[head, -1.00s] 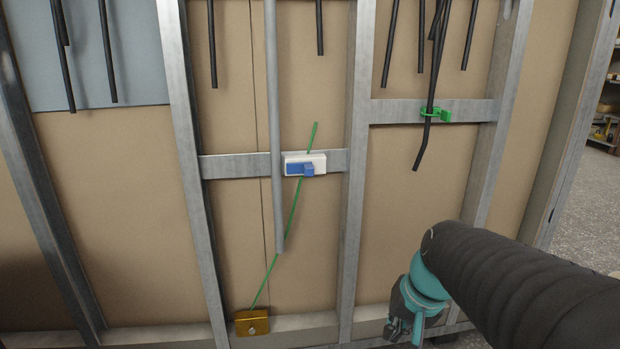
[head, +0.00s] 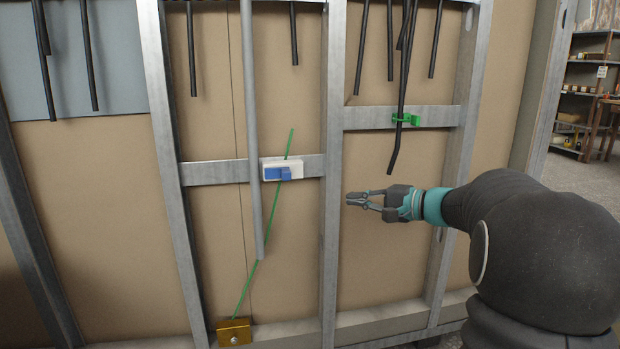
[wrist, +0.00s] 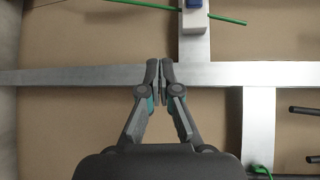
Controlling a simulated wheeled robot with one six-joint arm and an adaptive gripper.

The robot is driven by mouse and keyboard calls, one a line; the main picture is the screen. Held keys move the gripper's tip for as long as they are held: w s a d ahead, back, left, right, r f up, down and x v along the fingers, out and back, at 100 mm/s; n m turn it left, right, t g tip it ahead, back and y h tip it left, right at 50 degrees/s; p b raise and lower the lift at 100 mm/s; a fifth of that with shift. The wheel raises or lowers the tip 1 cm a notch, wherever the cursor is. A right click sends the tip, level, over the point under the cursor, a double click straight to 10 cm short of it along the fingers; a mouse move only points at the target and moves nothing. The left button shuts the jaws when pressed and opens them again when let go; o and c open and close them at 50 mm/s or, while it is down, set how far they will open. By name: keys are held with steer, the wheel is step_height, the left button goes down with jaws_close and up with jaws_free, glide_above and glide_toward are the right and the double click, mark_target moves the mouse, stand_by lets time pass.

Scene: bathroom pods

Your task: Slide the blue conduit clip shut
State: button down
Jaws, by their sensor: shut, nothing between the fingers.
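The blue conduit clip (head: 285,174) is a blue slider on a white base (head: 296,167), fixed to a metal crossbar just right of a grey conduit (head: 252,130). A green line passes behind it. In the wrist view the blue part (wrist: 194,3) and the white base (wrist: 194,22) show at the top edge, partly cut off. My gripper (head: 347,199) is to the right of the clip and a little lower, apart from it. In the wrist view my gripper (wrist: 160,64) is shut and empty, in front of a metal stud.
A metal stud (head: 333,130) stands between my gripper and the clip. A green clip (head: 405,119) with a black cable is on the upper right crossbar. Black cables hang along the top. A brass bracket (head: 234,332) sits at the bottom.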

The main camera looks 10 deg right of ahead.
steer(key=shift+n+t+y, duration=0.5)
steer(key=shift+n+y, duration=0.1)
steer(key=shift+y, duration=0.1)
step_height(320, 180, up, 4)
steer(key=shift+r, duration=0.1)
glide_toward(278, 175)
steer(key=w+d, duration=0.3)
steer(key=shift+w+a+r, duration=0.15)
steer(key=shift+a, duration=0.6)
steer(key=shift+w+a+r, duration=0.1)
steer(key=shift+w+a, duration=0.05)
steer(key=shift+a, duration=0.6)
steer(key=shift+w+a+r, duration=0.15)
steer(key=shift+a, duration=0.6)
